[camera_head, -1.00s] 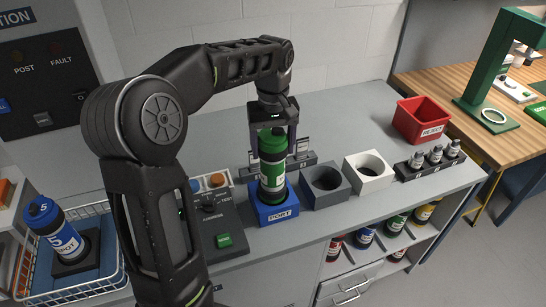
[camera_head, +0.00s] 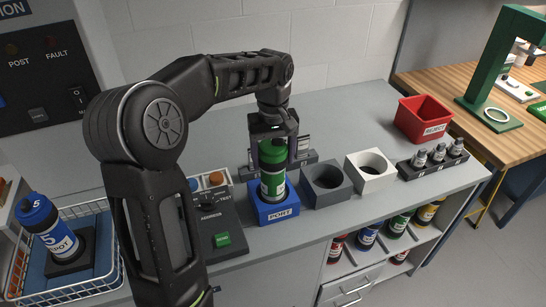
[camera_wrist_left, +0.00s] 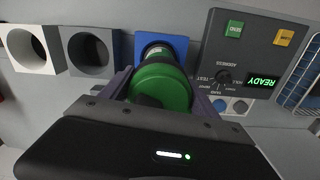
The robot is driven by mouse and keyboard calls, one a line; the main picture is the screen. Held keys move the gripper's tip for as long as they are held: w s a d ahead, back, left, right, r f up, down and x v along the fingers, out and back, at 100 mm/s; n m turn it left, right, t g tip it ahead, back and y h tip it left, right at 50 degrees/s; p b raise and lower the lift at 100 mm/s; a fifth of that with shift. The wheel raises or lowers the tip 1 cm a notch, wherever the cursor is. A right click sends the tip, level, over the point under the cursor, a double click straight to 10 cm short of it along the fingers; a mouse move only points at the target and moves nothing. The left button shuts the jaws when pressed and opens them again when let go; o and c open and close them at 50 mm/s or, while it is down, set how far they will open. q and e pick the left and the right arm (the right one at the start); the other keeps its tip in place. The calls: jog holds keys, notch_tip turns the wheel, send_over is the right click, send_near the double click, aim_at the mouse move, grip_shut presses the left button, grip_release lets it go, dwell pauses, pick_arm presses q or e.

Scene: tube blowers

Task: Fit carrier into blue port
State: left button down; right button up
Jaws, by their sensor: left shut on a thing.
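The green carrier (camera_head: 272,182) has a green cap and a green and white label. My left gripper (camera_head: 272,150) points down and is shut on its upper part. The carrier stands upright over the blue port (camera_head: 278,212), a block marked PORT. Its lower end meets the port's opening; how deep it sits is hard to tell. In the left wrist view the green cap (camera_wrist_left: 160,85) lies between the fingers, with the blue port (camera_wrist_left: 182,46) beyond it. My right gripper is not in view.
A grey socket block (camera_head: 326,184) and a white socket block (camera_head: 370,171), both empty, stand to the right. A control panel (camera_head: 222,232) is close on the left; its display reads READY in the wrist view. A red reject bin (camera_head: 424,119) and a wire basket (camera_head: 70,285) stand farther out.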

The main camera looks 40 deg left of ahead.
pick_arm(q)
jog(key=shift+c, duration=0.9)
grip_release()
jog(key=shift+f, duration=0.1)
